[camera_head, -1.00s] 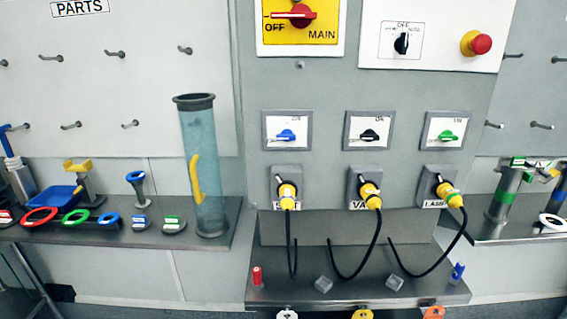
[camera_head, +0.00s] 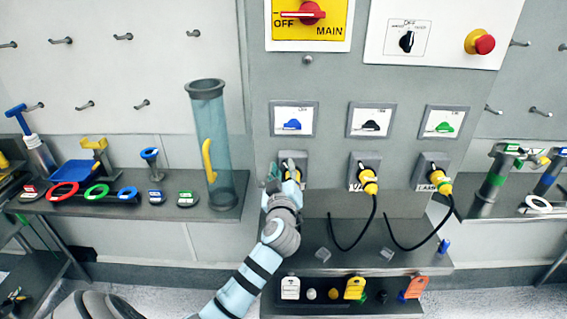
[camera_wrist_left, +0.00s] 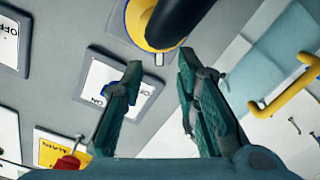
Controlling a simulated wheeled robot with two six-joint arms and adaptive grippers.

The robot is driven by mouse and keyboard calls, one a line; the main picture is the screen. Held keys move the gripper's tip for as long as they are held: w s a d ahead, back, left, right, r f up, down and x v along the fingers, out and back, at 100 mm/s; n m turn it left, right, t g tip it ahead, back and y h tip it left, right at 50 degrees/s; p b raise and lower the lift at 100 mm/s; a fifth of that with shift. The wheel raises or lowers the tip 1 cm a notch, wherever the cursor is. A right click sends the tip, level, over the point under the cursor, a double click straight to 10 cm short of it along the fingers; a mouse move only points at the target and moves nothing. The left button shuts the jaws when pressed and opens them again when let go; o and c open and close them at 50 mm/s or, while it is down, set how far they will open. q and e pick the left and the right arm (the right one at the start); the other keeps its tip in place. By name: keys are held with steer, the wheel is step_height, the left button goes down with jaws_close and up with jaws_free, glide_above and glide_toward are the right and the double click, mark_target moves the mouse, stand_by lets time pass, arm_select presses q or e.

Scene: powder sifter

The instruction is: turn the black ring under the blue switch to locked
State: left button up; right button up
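The blue switch (camera_head: 293,125) sits on a white plate in a grey frame. Below it is a grey socket (camera_head: 300,158) with a yellow collar, mostly hidden by my left gripper (camera_head: 281,172); its black ring cannot be made out in the head view. In the left wrist view, a large black cylindrical part (camera_wrist_left: 182,18) and a yellow ring (camera_wrist_left: 140,30) show at the top, just beyond my left fingertips (camera_wrist_left: 160,63). The fingers are apart with nothing between them. The blue switch is partly behind one finger there. My right gripper is out of view.
Two more sockets with yellow plugs (camera_head: 368,183) and hanging black cables stand to the right. Colored tags (camera_head: 355,288) and small parts lie on the ledges below.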

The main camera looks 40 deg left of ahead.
arm_select(q)
steer(key=shift+x, duration=1.1)
jaws_close()
